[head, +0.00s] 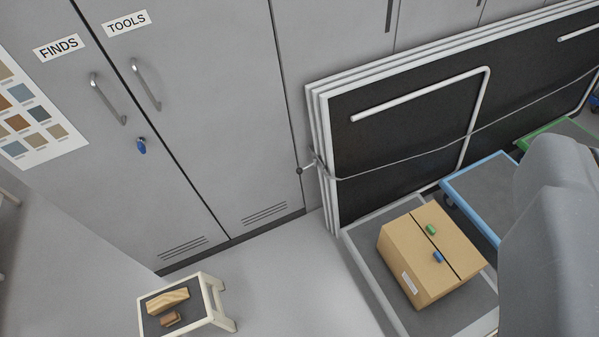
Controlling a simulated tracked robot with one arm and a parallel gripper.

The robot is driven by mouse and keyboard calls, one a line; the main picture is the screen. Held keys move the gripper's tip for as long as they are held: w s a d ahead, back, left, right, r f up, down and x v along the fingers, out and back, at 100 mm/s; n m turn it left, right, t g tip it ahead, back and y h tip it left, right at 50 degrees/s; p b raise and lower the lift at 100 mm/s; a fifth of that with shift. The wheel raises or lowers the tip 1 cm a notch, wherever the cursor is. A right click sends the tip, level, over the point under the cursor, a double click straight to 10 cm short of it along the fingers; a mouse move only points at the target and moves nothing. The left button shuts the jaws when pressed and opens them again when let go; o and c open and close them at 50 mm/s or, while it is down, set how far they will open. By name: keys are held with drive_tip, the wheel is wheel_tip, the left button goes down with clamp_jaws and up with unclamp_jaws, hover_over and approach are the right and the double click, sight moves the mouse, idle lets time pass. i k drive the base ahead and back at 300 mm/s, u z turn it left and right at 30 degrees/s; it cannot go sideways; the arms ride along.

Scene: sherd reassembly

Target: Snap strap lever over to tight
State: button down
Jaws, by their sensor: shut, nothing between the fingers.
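A thin grey strap (425,153) runs slantwise across a stack of dark, pale-framed panels (400,130) leaning on the grey wall. At the panels' left edge the strap meets a small buckle (318,163). A short lever (307,168) with a dark knob at its end sticks out to the left from the buckle, towards the cabinet. The lever is small, and I cannot tell how tight the strap is. My gripper's fingers are not in view; a grey part of my own arm fills the lower right and hides what is behind it.
A grey cabinet (190,130) with shut doors stands left; a blue key tag (141,146) hangs there. A low stool (215,306) holds wooden blocks. A cardboard box (420,270) sits on a grey dolly (368,265) before the panels. A blue-edged dolly (462,182) stands right. Floor between is clear.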

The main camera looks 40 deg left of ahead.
sight(298, 170)
drive_tip(key=z, duration=0.05)
drive_tip(key=i, duration=0.95)
drive_tip(key=u, duration=0.1)
